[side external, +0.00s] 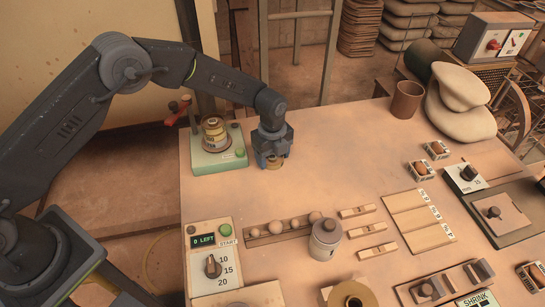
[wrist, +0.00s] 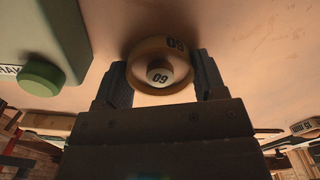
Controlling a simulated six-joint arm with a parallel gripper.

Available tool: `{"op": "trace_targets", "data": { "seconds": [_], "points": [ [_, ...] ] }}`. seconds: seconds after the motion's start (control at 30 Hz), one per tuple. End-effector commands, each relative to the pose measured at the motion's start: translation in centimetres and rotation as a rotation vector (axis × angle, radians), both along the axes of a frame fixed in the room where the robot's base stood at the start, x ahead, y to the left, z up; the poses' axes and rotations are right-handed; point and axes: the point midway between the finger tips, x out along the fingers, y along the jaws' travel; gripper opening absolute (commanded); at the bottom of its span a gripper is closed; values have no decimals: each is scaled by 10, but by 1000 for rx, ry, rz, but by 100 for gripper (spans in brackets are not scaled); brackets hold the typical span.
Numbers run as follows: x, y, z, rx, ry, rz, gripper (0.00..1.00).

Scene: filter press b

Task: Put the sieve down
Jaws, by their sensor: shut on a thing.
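My gripper (side external: 273,158) is shut on the sieve and points down over the far left part of the table. Only a small tan edge of the sieve (side external: 273,165) shows below the fingers in the side view. It is at or just above the tabletop; I cannot tell whether it touches.
A green-based machine (side external: 220,160) bearing a labelled stack (side external: 214,132) stands close left of my gripper. A brown cup (side external: 407,99) and sacks (side external: 461,108) are at the back right. A grey lidded pot (side external: 326,240) stands nearer the front. The table (side external: 345,155) right of my gripper is bare.

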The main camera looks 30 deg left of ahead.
Motion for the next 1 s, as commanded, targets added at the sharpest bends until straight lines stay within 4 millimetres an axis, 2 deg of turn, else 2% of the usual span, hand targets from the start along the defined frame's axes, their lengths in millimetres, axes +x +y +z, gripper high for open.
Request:
{"op": "trace_targets", "data": {
  "seconds": [0.17, 0.4, 0.57, 0.63, 0.77, 1.0],
  "points": [
    [1, 0, 19, -1, -5, 0, 38],
    [1, 0, 67, -1, -4, 0, 38],
    [1, 1, 90, 0, -2, 2, 38],
    [1, 7, 101, 0, -3, 12, 38],
    [-3, 36, 127, -1, -3, 60, 38],
    [-27, 111, 178, 0, -2, 188, 38]
  ]
}}
